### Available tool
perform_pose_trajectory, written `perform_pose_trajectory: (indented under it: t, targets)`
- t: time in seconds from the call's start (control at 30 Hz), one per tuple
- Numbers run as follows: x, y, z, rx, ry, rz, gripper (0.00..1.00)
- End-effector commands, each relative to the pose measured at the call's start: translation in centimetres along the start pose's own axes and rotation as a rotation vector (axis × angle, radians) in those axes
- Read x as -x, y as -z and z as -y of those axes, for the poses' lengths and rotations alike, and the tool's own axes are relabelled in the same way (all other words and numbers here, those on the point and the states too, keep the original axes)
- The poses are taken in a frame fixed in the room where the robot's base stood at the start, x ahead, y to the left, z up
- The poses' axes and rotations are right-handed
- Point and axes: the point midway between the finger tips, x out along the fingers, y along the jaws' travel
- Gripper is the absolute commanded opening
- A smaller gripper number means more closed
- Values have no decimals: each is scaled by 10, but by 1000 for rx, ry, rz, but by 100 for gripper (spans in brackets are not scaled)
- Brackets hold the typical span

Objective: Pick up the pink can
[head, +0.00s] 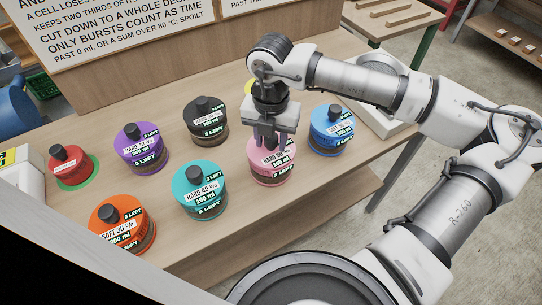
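The pink can (272,174) stands upright on the wooden table, right of the middle, with a white and black label on its side. My gripper (266,139) points straight down over its top, with the fingers at the height where the other cans have dark knobs. The fingers hide the pink can's knob, so I cannot tell whether they grip it or only stand around it. The can appears to rest on the table.
Blue (331,137), turquoise (200,200), black (206,133), purple (141,158) and orange (124,235) cans stand nearby. A red can (71,167) sits on a green disc. A text board (150,30) stands behind.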

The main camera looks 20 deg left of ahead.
Motion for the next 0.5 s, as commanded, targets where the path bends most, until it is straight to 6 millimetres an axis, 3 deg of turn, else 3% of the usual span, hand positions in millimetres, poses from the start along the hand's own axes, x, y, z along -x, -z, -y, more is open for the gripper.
perform_pose_trajectory:
  t: [0.03, 0.27, 0.5]
  targets:
    - [0, 0, 0, 0, 0, 0, 32]
    - [0, 0, 0, 0, 0, 0, 2]
    - [0, 0, 0, 0, 0, 0, 0]
